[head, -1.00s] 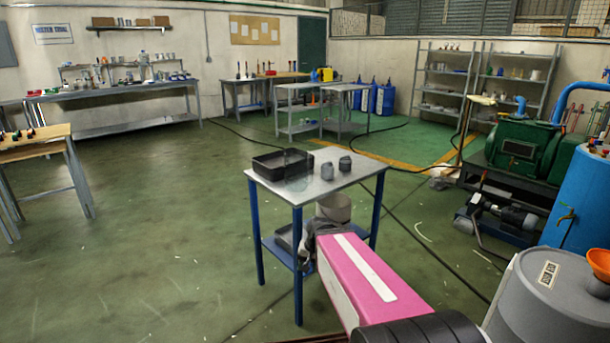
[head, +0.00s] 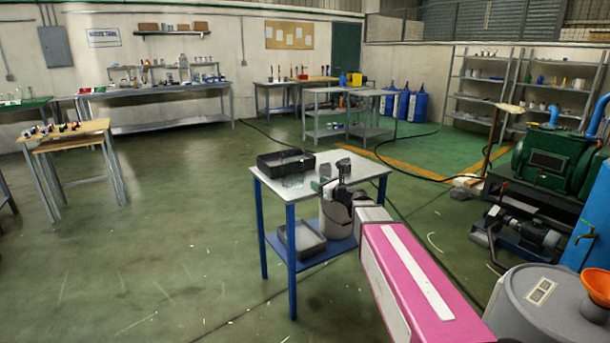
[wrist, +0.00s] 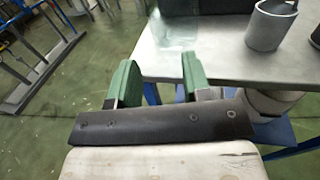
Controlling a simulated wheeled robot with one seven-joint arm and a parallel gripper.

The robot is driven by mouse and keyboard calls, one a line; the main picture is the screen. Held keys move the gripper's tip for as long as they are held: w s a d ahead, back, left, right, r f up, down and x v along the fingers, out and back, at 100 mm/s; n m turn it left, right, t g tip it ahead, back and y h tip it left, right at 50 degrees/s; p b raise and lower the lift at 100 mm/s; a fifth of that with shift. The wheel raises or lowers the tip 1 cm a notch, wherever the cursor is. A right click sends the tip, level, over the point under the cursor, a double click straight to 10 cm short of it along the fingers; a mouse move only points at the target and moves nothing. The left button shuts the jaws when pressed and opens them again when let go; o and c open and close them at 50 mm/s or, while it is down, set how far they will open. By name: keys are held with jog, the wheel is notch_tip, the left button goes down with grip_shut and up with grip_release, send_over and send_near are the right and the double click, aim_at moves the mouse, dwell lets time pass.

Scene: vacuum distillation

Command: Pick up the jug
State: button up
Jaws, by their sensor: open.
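A clear glass vessel, which looks like the jug (wrist: 176,32), stands on the small table near the dark tray; it is faint and see-through, and also shows in the head view (head: 293,180). A grey metal cup (wrist: 270,25) stands to its right, and a second grey vessel (wrist: 315,38) is cut off at the right edge. My gripper (wrist: 158,82) is open and empty, its green fingers apart at the table's near edge. The glass vessel lies beyond them, in line with the right half of the gap, not touching as far as I can see.
The small table (head: 357,168) has blue legs. A black tray (head: 270,163) is at its back left. The lower shelf holds a grey tray (head: 303,238) and a pale bucket (head: 335,215). A grey drum (head: 530,300) stands at right.

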aim_at(296, 171)
jog(key=shift+x, duration=5.45)
jog(key=shift+d, duration=0.1)
grip_shut()
